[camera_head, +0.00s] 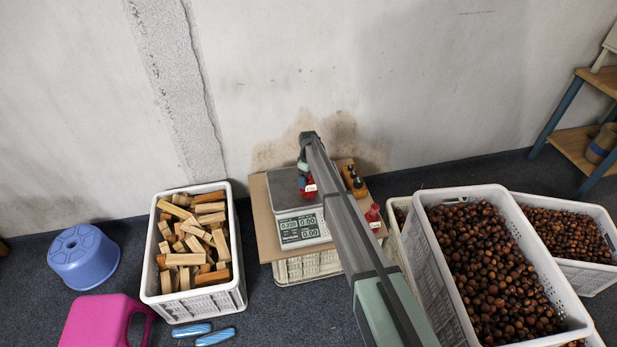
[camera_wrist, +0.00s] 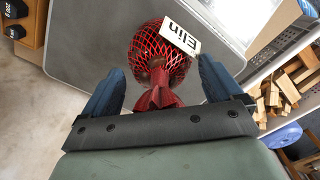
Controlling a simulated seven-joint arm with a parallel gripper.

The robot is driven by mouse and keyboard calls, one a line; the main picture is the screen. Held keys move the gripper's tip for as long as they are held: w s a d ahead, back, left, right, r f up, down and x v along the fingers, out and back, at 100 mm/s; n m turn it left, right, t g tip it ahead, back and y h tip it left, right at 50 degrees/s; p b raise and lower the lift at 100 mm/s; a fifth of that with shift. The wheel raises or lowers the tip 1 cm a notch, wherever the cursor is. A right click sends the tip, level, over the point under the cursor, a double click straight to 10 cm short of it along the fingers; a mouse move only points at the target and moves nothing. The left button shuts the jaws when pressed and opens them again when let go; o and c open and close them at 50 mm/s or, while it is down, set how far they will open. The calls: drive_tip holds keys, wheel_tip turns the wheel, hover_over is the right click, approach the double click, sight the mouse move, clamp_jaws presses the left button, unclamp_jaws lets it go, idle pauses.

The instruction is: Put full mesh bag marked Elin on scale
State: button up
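The red mesh bag marked Elin (camera_wrist: 160,55), with dark contents and a white tag, sits on the grey scale pan (camera_wrist: 85,45) in the wrist view. Its gathered red neck points toward my gripper (camera_wrist: 158,85). The two blue fingers stand wide apart on either side of the neck, with gaps between. In the head view the bag (camera_head: 309,187) is partly hidden by my arm, on the right of the scale's pan (camera_head: 281,188). The scale (camera_head: 303,229) display seems to read about 0.220 in its first field; the digits are small.
Another red tagged bag (camera_head: 373,215) stands right of the scale. Black weights (camera_head: 353,180) sit in a wooden block behind it. Crates of chestnuts (camera_head: 455,312) are at right, a crate of wood blocks (camera_head: 237,290) at left. A blue stool (camera_head: 83,255) stands farther left.

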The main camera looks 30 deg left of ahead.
drive_tip(key=shift+o, duration=0.2)
drive_tip(key=shift+r, duration=0.1)
wheel_tip(320, 180, up, 12)
drive_tip(key=shift+r, duration=0.1)
idle(0.5)
